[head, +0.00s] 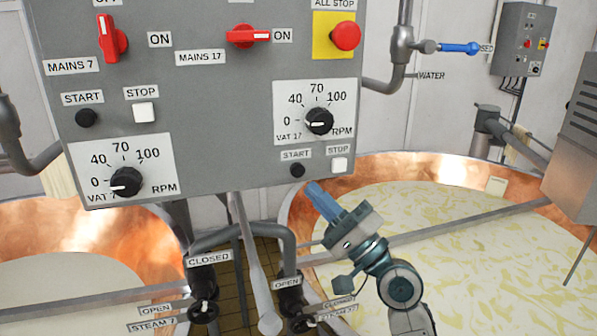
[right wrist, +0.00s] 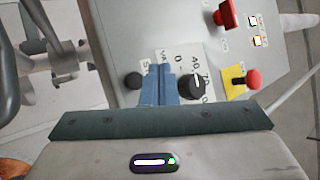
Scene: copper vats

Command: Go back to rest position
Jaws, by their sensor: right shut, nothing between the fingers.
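My right gripper (head: 314,190) is shut and empty, its blue fingers together, in the head view. Its tips are just below the VAT 17 START button (head: 297,170), in front of the grey control panel's lower edge (head: 220,180); I cannot tell the gap. In the right wrist view the shut fingers (right wrist: 160,72) point at the panel, between the black START button (right wrist: 134,80) and the black speed knob (right wrist: 195,85). My left gripper is in neither view.
A copper vat (head: 300,215) of pale liquid lies below my right arm, another vat (head: 100,225) at left. Steam pipes and valves (head: 290,295) stand between them. A blue-handled water valve (head: 460,47) and grey boxes are at right.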

